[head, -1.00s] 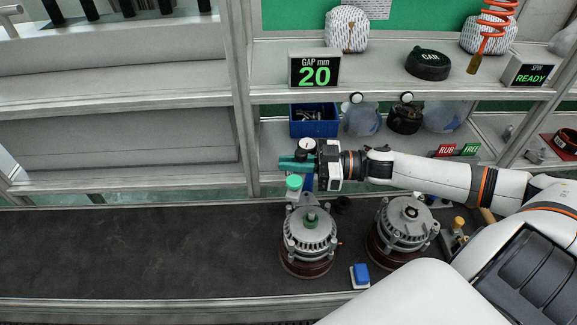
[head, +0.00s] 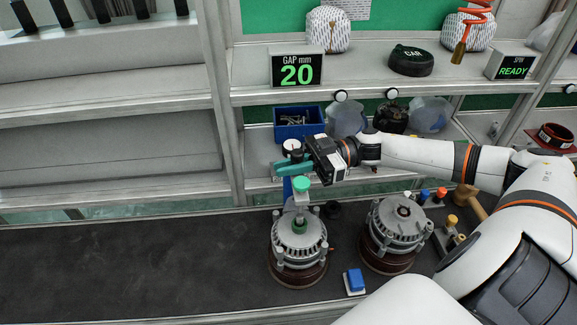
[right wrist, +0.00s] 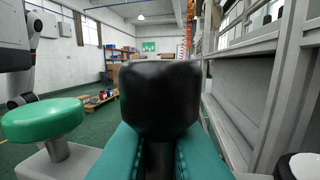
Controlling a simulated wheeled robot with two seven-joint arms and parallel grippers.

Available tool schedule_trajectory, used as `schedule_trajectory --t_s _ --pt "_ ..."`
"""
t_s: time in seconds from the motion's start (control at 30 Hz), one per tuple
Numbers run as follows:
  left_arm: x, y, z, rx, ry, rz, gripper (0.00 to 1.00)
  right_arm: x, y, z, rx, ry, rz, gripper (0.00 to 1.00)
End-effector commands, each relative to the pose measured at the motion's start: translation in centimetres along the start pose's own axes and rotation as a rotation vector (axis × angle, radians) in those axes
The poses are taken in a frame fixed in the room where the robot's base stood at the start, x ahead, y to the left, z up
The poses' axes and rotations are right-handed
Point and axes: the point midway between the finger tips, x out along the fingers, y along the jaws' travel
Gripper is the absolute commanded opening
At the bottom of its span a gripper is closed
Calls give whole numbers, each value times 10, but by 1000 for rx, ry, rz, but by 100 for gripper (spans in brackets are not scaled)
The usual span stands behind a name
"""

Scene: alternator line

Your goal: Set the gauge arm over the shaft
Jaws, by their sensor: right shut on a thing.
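The alternator (head: 298,250) stands upright on a brown round base on the dark bench, with a green-collared shaft (head: 299,228) at its top centre. Behind it is the gauge stand with a blue post (head: 287,188), a white dial (head: 292,147) and a green round knob (head: 301,182). The knob and a grey piece below it line up above the shaft in the head view; I cannot tell whether they touch it. My right gripper (head: 280,168), with teal fingers, is shut on a black grip (right wrist: 160,98), seen in the right wrist view. The green knob (right wrist: 45,119) is left of the fingers there. My left gripper is out of view.
A second alternator (head: 398,232) stands close on the right, with a blue button (head: 355,281) between and in front. A blue bin (head: 298,122) and a shelf with a "GAP mm 20" display (head: 297,70) stand behind. The bench (head: 120,265) is clear at left.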

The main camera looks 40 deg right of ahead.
Motion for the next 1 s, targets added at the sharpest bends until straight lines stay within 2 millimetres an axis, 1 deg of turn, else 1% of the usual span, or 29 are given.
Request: schedule_trajectory --t_s 0.1,0.13,0.23,0.5,0.57,0.63,0.77,1.0 --pt "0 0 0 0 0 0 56 0 1 -1 2 2 1 0" --pt "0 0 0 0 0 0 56 0 1 -1 2 2 0 15" --pt "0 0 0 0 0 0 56 0 0 -1 1 1 0 32" --pt "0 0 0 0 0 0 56 0 0 -1 0 1 -1 32" --pt "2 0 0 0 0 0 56 -3 0 -2 1 3 -1 32" --pt "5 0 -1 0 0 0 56 -10 0 -3 2 5 -3 32" --pt "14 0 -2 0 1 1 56 -32 0 -5 3 8 -3 32" --pt "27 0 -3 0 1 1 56 -84 0 -5 3 8 -4 32"
